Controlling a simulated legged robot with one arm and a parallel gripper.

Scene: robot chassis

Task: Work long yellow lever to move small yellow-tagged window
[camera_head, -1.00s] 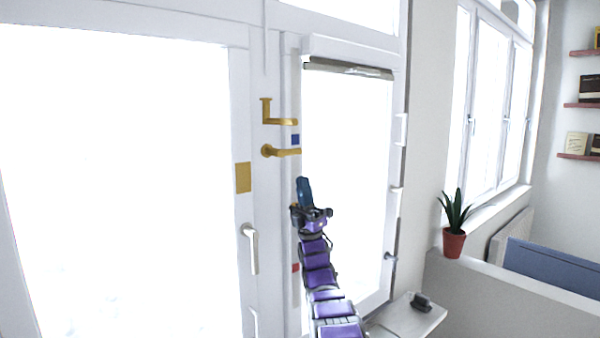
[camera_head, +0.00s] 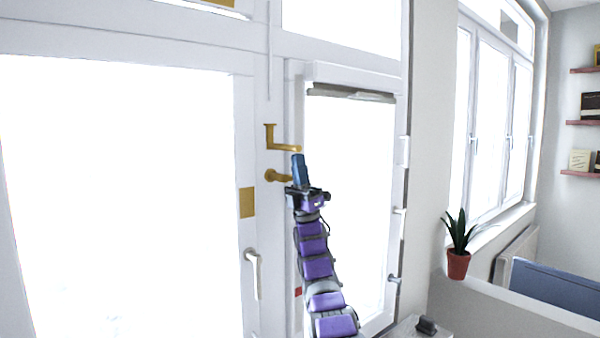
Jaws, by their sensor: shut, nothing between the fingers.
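The upper yellow lever (camera_head: 270,138) is on the white frame between the two large windows, with a vertical part and an arm pointing right. A thin rod runs up the frame above it. A second yellow lever (camera_head: 276,176) sits just below. A yellow tag (camera_head: 220,2) shows at the top edge, at the bottom of an upper window that is mostly out of view. My gripper (camera_head: 298,157) is shut and empty. It points up, its tip at the right end of the upper lever in the picture. Whether they touch, I cannot tell.
A larger yellow tag (camera_head: 247,202) and a white handle (camera_head: 252,268) are on the left window. A red tag (camera_head: 298,292) is on the right window's frame. A potted plant (camera_head: 458,262) stands on a ledge at right. A small dark object (camera_head: 427,325) lies lower right.

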